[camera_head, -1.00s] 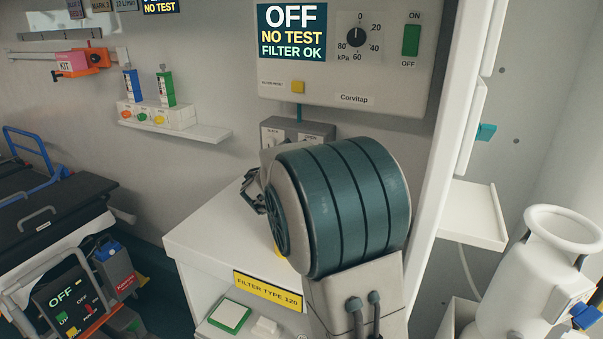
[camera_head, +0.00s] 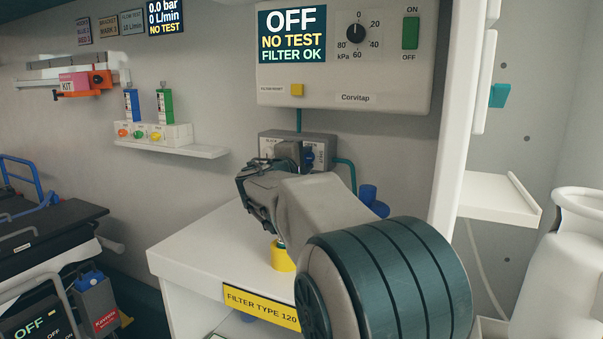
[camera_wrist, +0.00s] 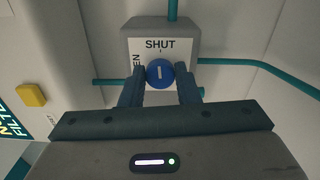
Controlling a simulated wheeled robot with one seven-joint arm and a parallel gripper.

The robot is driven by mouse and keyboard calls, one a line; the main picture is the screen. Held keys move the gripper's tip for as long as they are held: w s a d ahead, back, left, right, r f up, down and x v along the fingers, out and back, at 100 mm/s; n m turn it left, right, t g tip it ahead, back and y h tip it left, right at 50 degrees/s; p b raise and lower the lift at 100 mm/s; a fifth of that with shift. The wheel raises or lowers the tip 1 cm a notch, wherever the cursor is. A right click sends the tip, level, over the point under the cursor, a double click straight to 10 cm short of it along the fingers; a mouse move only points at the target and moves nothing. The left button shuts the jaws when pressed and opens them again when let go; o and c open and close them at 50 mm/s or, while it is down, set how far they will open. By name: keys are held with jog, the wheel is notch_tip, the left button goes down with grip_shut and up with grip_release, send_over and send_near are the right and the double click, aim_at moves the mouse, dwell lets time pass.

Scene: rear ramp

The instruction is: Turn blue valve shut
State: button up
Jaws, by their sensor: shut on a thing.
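The blue valve (camera_wrist: 160,73) is a round knob with a white line, on a grey box (camera_wrist: 183,37). In the wrist view its line runs upright, in line with the tick under the word SHUT; a partly hidden label ending in "EN" is at left. My gripper (camera_wrist: 160,86) is shut on the knob, one dark finger on each side. In the head view, the box (camera_head: 329,148) is on the wall below the Corvitap panel. My gripper (camera_head: 294,155) reaches it from the front, and a bit of the blue knob (camera_head: 309,158) shows.
The Corvitap panel (camera_head: 345,83) is above the box, its screen reading OFF, NO TEST, FILTER OK. A teal pipe (camera_head: 347,163) runs from the box. A white counter (camera_head: 190,249) with a yellow cup-like object (camera_head: 284,259) is below my arm. A white shelf (camera_head: 499,201) is at right.

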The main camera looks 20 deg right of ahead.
jog(key=shift+a+r, duration=0.15)
jog(key=shift+a, duration=0.05)
dwell(0.3)
jog(key=o, duration=1)
jog(key=shift+w+a, duration=0.1)
jog(key=shift+a, duration=0.05)
jog(key=shift+c, duration=0.2)
jog(key=shift+s, duration=0.2)
